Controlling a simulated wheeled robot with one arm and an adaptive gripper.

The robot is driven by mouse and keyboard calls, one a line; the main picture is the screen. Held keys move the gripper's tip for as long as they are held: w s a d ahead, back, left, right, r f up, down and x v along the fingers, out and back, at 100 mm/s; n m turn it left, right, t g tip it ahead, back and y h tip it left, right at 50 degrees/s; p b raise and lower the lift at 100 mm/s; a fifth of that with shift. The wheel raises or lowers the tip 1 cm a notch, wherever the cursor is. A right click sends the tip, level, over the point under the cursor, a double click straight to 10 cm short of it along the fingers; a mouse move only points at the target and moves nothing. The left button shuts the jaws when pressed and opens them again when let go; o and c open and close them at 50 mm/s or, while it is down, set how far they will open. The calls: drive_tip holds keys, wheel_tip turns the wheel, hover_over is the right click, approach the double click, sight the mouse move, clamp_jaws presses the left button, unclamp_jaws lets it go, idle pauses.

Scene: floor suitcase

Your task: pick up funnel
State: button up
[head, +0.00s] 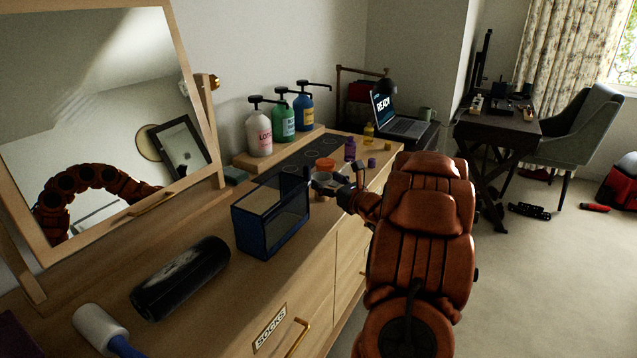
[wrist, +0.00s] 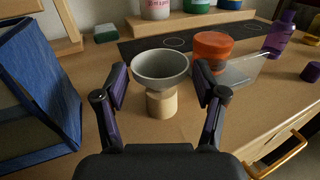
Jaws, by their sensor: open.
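The funnel (wrist: 160,68) is grey and wide-mouthed in the wrist view. It sits mouth up on a light wooden cylinder (wrist: 161,103) on the dresser top. My gripper (wrist: 160,80) is open, with one finger on each side of the funnel and no clear contact visible. In the head view my gripper (head: 341,188) is over the dresser, and the funnel is small and partly hidden there beside it.
A blue bin (head: 272,222) stands left of my gripper. An orange-lidded jar (wrist: 212,46) and a clear flat piece (wrist: 240,70) are just right of the funnel. Pump bottles (head: 283,122) stand behind on a raised shelf. A black cylinder (head: 181,278) lies nearer on the dresser.

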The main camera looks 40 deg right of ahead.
sight(316, 175)
drive_tip(key=shift+w+d+p, duration=0.15)
drive_tip(key=shift+w+p, duration=0.15)
drive_tip(key=shift+w, duration=1.1)
drive_tip(key=shift+w+d+p, duration=0.1)
drive_tip(key=shift+w+p, duration=0.2)
drive_tip(key=shift+w, duration=1.05)
drive_tip(key=c, duration=0.5)
